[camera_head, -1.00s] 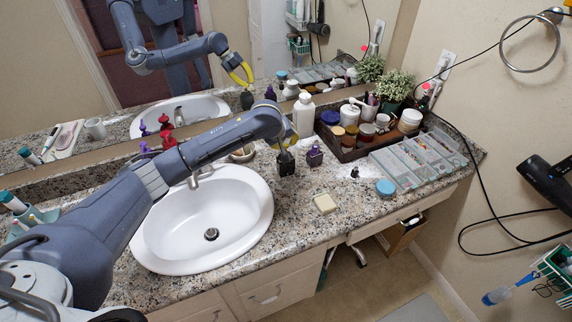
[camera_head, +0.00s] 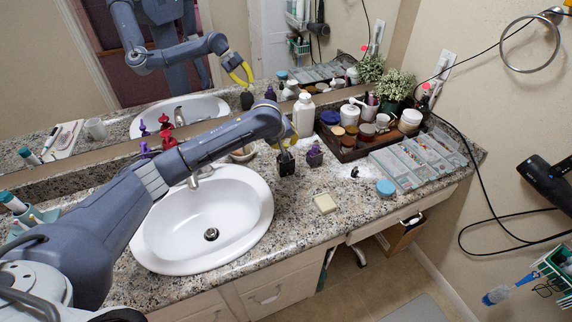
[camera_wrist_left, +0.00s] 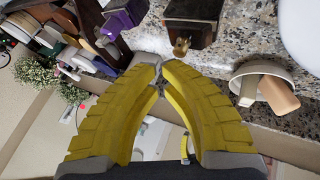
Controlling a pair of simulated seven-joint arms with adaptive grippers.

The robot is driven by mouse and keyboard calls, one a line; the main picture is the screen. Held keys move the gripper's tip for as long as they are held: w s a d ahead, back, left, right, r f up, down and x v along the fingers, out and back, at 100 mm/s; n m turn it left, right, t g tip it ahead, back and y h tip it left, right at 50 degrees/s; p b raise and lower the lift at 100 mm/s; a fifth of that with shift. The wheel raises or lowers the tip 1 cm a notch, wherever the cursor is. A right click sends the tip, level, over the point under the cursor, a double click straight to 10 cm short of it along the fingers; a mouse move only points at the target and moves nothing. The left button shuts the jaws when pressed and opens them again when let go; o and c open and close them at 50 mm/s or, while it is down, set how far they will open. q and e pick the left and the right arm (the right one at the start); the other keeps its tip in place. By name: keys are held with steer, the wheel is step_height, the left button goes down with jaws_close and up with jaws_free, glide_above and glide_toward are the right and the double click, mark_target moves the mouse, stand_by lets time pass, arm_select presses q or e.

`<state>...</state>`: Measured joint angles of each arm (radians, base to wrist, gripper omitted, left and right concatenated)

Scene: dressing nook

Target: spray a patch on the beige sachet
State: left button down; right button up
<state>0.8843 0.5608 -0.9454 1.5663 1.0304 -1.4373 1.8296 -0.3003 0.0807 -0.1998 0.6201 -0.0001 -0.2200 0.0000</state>
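The beige sachet (camera_head: 325,202) lies flat on the granite counter, right of the sink. A dark square bottle (camera_head: 286,164) stands upright behind it, near the sink's back right rim. My left gripper (camera_head: 283,146) is over this bottle. In the left wrist view, its yellow fingertips (camera_wrist_left: 160,76) meet with nothing between them. The dark bottle (camera_wrist_left: 194,18) and its gold nozzle (camera_wrist_left: 181,46) show just beyond the tips; touching cannot be told from the head view. A purple bottle (camera_head: 315,155) stands just right of the dark one. My right gripper is not in view.
The white sink (camera_head: 205,245) is to the left.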

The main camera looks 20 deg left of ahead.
arm_select(q)
steer(key=shift+f, duration=0.15)
steer(key=shift+f, duration=0.3)
stand_by(0.5)
steer(key=shift+r, duration=0.55)
step_height(320, 180, up, 6)
steer(key=shift+f, duration=0.1)
stand_by(0.7)
stand_by(0.4)
